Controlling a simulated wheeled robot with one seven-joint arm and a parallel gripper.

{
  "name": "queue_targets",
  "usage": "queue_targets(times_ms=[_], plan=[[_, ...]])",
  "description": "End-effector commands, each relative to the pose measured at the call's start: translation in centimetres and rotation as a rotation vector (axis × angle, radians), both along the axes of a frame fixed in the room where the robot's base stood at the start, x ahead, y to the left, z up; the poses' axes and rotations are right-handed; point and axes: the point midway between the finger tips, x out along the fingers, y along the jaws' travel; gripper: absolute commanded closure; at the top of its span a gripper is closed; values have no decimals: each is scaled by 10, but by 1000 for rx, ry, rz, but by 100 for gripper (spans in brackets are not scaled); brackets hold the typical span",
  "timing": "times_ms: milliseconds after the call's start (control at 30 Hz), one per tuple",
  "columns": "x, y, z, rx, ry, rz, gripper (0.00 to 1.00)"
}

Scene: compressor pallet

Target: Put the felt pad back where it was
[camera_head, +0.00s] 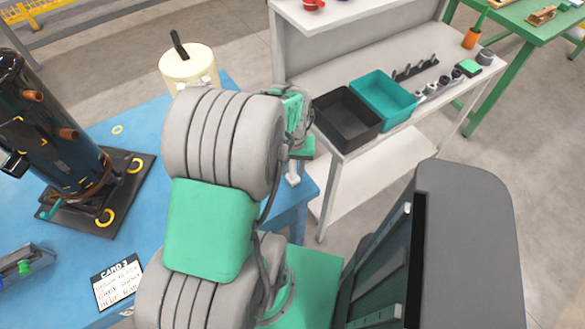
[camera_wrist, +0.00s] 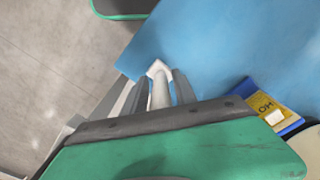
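My gripper (camera_wrist: 160,82) points down near the right edge of the blue table (camera_head: 128,125). Its two grey fingers stand on either side of a narrow white piece (camera_wrist: 159,92) with a pale, angled end, and appear closed on it. The white piece also shows below my gripper in the head view (camera_head: 293,179). I cannot tell for sure whether it is the felt pad. No other clear felt pad shows. My arm hides part of the table.
A black compressor (camera_head: 52,120) on a dark base stands at left, a cream canister (camera_head: 188,64) behind my arm. A card (camera_head: 118,282) lies in front. A black bin (camera_head: 347,117) and teal bin (camera_head: 382,97) sit on the white bench (camera_head: 410,118) at right.

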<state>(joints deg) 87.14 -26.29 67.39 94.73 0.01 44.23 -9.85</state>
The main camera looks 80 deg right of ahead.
Motion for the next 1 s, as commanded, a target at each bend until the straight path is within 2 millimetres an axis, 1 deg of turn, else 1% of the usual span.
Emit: queue_targets(times_ms=[33,100,333,433,567,700,800,900,1000], plan=[[0,0,0,0,0,0,62],[0,0,0,-1,0,0,58],[0,-1,1,-2,0,0,58],[0,-1,9,-4,0,0,58],[0,-2,35,-7,-1,0,58],[0,-2,73,-7,-1,0,58],[0,-1,95,-5,0,0,58],[0,-1,111,-4,0,0,58],[0,0,119,-2,0,0,58]])
